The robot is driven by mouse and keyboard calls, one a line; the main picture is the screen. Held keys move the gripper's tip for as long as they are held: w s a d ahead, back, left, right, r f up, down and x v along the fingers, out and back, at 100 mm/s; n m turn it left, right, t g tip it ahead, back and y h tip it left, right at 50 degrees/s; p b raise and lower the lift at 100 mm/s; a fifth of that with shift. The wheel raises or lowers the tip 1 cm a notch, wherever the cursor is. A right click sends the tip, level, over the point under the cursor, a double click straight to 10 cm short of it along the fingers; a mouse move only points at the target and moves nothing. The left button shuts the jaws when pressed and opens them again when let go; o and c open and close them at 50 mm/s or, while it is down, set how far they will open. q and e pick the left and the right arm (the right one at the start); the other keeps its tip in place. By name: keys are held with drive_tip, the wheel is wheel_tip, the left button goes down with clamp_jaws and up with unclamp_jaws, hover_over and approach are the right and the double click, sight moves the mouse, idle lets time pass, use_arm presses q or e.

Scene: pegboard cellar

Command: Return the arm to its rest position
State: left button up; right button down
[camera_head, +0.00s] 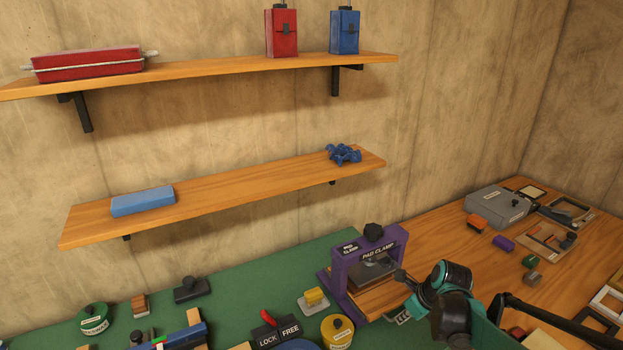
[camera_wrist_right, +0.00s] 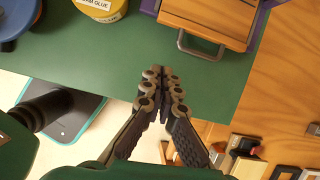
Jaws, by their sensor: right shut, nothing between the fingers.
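My right gripper (camera_wrist_right: 162,88) is shut and empty in the wrist view. Its fingertips meet over the front edge of the green mat (camera_wrist_right: 190,85), in front of the purple pad clamp and apart from it. In the head view my right arm reaches in at the lower right, beside the pad clamp (camera_head: 341,269); I cannot make out the fingertips there. My left arm and gripper are not in view.
A yellow glue tub (camera_head: 337,332) and a lock/free sign (camera_head: 277,332) stand left of the clamp. A grey box (camera_head: 497,206) and small parts sit on the wooden bench right. Two wall shelves hold a red case (camera_head: 87,64), boxes and a blue block (camera_head: 143,201).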

drive_tip(key=s+a+r+n+t, duration=0.1)
drive_tip(key=s+a+n, duration=0.3)
drive_tip(key=n, duration=0.6)
drive_tip(key=s+a+r+n+t+h, duration=0.1)
drive_tip(key=s+a+r+n, duration=0.2)
drive_tip(key=s+n, duration=0.5)
drive_tip(key=s+a+r+n+t, duration=0.1)
drive_tip(key=s+a+r+n, duration=0.2)
drive_tip(key=n, duration=0.9)
drive_tip(key=shift+s+a+h, duration=0.3)
drive_tip(key=shift+s+a, duration=0.55)
drive_tip(key=shift+s, duration=0.65)
